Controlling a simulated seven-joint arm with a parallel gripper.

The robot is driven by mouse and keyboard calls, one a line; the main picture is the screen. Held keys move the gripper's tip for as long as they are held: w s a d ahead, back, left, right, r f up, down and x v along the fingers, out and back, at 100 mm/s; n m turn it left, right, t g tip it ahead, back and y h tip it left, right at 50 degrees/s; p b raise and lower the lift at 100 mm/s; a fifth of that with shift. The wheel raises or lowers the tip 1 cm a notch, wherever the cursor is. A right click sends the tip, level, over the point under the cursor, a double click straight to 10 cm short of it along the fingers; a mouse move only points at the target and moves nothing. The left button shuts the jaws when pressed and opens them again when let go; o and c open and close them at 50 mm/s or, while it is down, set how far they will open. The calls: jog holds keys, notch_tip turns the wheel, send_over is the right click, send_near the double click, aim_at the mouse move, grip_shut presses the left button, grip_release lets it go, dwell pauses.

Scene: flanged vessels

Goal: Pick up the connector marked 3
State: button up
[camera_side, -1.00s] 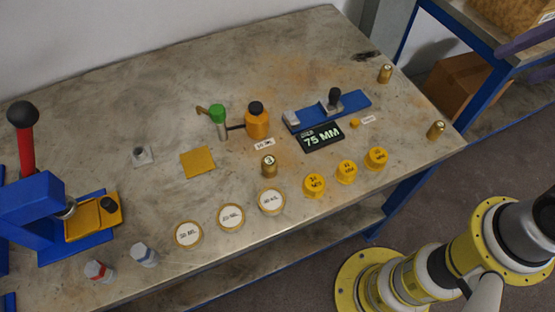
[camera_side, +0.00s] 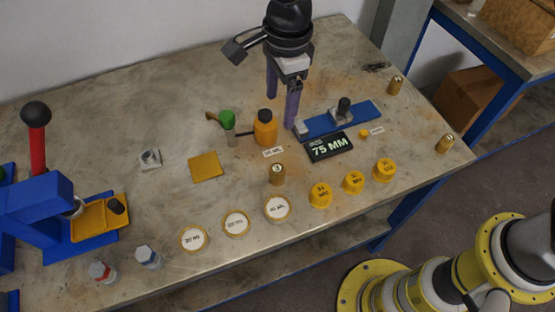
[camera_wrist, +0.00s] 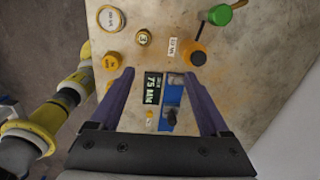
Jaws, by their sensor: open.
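The connector marked 3 (camera_side: 277,174) is a small brass cylinder standing upright near the middle of the bench. In the wrist view the connector (camera_wrist: 144,38) shows its top with a 3, beyond the fingertips. My gripper (camera_side: 281,110) has two purple fingers, apart and empty, pointing down over the back of the bench. It is behind the connector in the side view. In the wrist view my gripper (camera_wrist: 159,75) frames the black 75 MM display (camera_wrist: 153,88) between its fingers. Two other brass connectors stand at the right, one farther back (camera_side: 396,85), one near the edge (camera_side: 445,144).
An orange bottle (camera_side: 265,128) and a green-topped item (camera_side: 228,120) stand behind the connector. Yellow caps (camera_side: 320,195) and white-topped round lids (camera_side: 277,208) line the front. A blue caliper fixture (camera_side: 340,119) lies to the right. A blue press (camera_side: 45,205) stands left.

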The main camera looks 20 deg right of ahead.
send_over(276, 169)
notch_tip(276, 169, down, 4)
jog(key=shift+n+g+h, duration=0.3)
jog(key=shift+n, duration=0.1)
jog(key=f, duration=0.7)
jog(key=shift+w+a+f, duration=0.1)
jog(key=shift+w+f, duration=0.25)
jog(key=shift+s+f, duration=0.15)
jog(key=shift+f, duration=1.25)
jog(key=shift+s+f, duration=0.15)
jog(key=shift+f, duration=1.2)
jog(key=shift+r, duration=0.1)
grip_shut()
